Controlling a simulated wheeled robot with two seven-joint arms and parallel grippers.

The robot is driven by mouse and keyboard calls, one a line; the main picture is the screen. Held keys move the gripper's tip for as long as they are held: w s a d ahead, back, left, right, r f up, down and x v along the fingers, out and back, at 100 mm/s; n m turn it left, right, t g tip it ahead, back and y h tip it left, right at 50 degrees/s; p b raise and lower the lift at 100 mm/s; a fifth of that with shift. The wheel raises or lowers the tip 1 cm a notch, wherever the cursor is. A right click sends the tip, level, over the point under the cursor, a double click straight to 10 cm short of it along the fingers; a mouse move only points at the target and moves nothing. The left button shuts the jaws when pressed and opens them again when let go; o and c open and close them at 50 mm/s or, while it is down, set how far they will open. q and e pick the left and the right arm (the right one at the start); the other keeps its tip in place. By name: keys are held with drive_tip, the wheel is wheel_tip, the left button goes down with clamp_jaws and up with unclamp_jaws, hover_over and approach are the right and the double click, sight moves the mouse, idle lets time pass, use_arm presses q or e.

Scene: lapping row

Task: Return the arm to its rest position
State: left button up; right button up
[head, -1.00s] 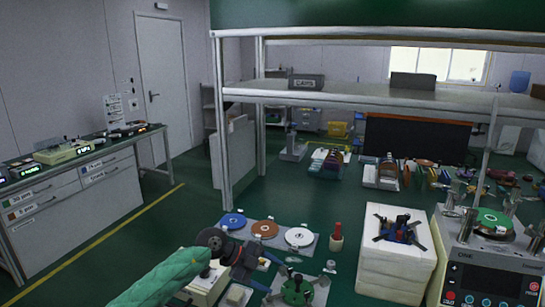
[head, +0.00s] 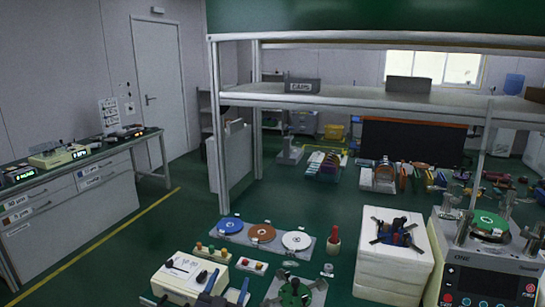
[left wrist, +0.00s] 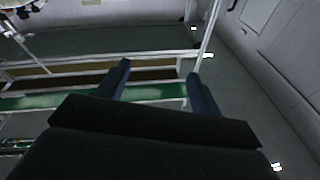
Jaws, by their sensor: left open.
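My left gripper (head: 226,286) shows at the bottom edge of the head view, low and in front of the cream control box. Its two blue fingers stand apart with nothing between them. The rest of the left arm is out of the picture. In the left wrist view the same gripper (left wrist: 159,71) has its two dark blue fingers spread, with no object between them. My right gripper is in neither view.
The cream control box (head: 183,275) and a green round fixture (head: 294,293) are near the gripper. Behind are blue, brown and white discs on a plate (head: 275,249). A white block (head: 390,268) and lapping machine (head: 485,262) stand right. Green surface is clear at left.

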use_arm(q)
drive_tip(key=s+a+f+n+g+y, duration=0.45)
drive_tip(key=s+a+f, duration=0.25)
drive_tip(key=f, duration=0.3)
drive_tip(key=s+a+f+g, duration=0.1)
drive_tip(key=s+f+g, duration=0.3)
drive_tip(key=s, duration=0.4)
drive_tip(key=s+a+f+m+g, duration=0.1)
drive_tip(key=s+f+g, duration=0.35)
drive_tip(key=s, duration=0.45)
drive_tip(key=s+a+f+g, duration=0.1)
drive_tip(key=s+f+g, duration=0.25)
drive_tip(key=s, duration=0.45)
drive_tip(key=s+d+f+g, duration=0.1)
drive_tip(key=d+f, duration=0.1)
drive_tip(key=f, duration=0.8)
drive_tip(key=s+d+f+g, duration=0.1)
drive_tip(key=d+f, duration=0.2)
drive_tip(key=f, duration=0.8)
drive_tip(key=shift+d+f+h, duration=0.2)
drive_tip(key=shift+d+h, duration=0.05)
drive_tip(key=shift+h, duration=0.2)
drive_tip(key=shift+s+m, duration=0.1)
drive_tip(key=shift+m, duration=0.15)
